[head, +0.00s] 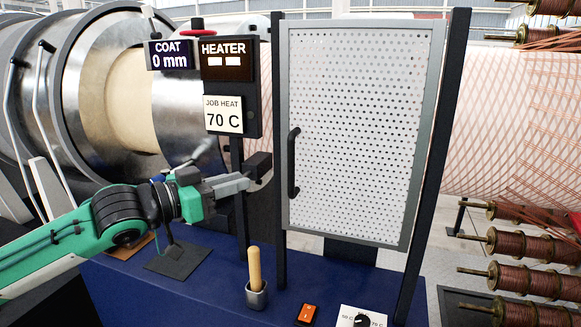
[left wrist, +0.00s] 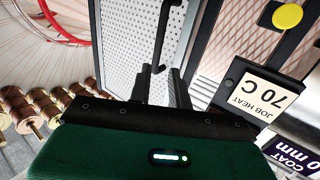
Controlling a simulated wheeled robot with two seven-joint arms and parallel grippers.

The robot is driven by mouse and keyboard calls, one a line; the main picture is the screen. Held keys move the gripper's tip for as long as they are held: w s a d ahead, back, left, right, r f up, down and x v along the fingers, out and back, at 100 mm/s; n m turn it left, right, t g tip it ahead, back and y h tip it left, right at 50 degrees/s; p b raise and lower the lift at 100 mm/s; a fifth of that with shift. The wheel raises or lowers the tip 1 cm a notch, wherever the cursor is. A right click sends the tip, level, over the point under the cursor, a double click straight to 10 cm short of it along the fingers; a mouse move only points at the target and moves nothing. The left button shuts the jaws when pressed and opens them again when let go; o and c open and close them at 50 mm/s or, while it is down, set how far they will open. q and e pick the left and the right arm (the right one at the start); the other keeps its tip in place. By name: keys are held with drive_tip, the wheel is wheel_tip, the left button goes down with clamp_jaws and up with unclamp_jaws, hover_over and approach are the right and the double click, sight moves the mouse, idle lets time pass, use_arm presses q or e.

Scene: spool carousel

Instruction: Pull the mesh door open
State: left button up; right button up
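The mesh door (head: 360,110) is a white perforated panel in a grey frame, standing between two dark posts. It looks shut. Its black vertical handle (head: 293,162) is on the door's left side. My left gripper (head: 262,165) is left of the handle, at about its height, and apart from it. In the left wrist view the handle (left wrist: 161,40) shows beyond the gripper's dark fingers (left wrist: 168,92), with the mesh door (left wrist: 125,45) behind it. The fingers appear parted with nothing between them. My right gripper is in neither view.
A HEATER sign (head: 226,60) and a JOB HEAT 70 C sign (head: 223,115) hang on a dark post close to my left gripper. A wooden-handled tool (head: 255,270) stands in a cup on the blue base (head: 190,300). An orange switch (head: 307,314) and a knob (head: 362,320) are at the front.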

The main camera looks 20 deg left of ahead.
use_arm(q)
drive_tip(key=p, duration=0.4)
hover_over(291, 191)
drive_tip(key=shift+w+a+r, duration=0.2)
drive_tip(key=shift+w+r, duration=0.1)
drive_tip(key=shift+w, duration=0.05)
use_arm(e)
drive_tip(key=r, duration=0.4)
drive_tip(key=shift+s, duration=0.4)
use_arm(q)
clamp_jaws()
